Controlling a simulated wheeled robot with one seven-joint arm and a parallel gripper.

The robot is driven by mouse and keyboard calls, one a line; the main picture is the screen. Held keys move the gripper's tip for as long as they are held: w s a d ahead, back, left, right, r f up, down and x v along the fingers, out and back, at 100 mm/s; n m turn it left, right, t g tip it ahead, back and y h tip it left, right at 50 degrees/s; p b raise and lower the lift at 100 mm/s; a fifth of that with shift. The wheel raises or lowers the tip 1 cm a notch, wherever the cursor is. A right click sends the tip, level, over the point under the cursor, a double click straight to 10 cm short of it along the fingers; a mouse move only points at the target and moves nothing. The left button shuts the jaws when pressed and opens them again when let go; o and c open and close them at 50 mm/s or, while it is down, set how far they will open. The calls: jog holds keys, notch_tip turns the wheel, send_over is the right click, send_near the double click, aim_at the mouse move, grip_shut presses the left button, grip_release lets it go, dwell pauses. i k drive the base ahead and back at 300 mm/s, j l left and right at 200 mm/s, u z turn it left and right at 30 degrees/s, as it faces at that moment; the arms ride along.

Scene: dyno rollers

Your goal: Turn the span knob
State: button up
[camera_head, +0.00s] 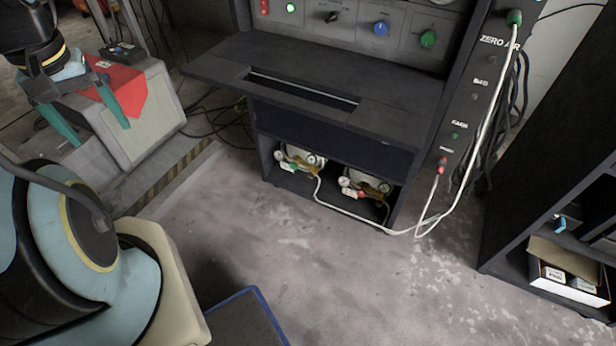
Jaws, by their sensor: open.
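A console panel at the top carries a black knob (333,16), a blue knob (380,28) and a green knob (428,39) in a row. Their labels are too small to read, so I cannot tell which is the span knob. My gripper (100,132) hangs at the upper left with its two teal fingers spread apart and pointing down. It is open and empty, in front of a grey box, well to the left of the knobs and apart from them.
A dark shelf (400,105) with a slot juts out below the knobs. A grey box (160,125) with a red cloth (130,88) stands at left. White cables (468,170) hang from the right-hand post. A dark rack (545,180) stands at right. The floor (330,265) in front is clear.

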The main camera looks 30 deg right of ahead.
aim_at(381, 27)
jog(key=z, duration=1.2)
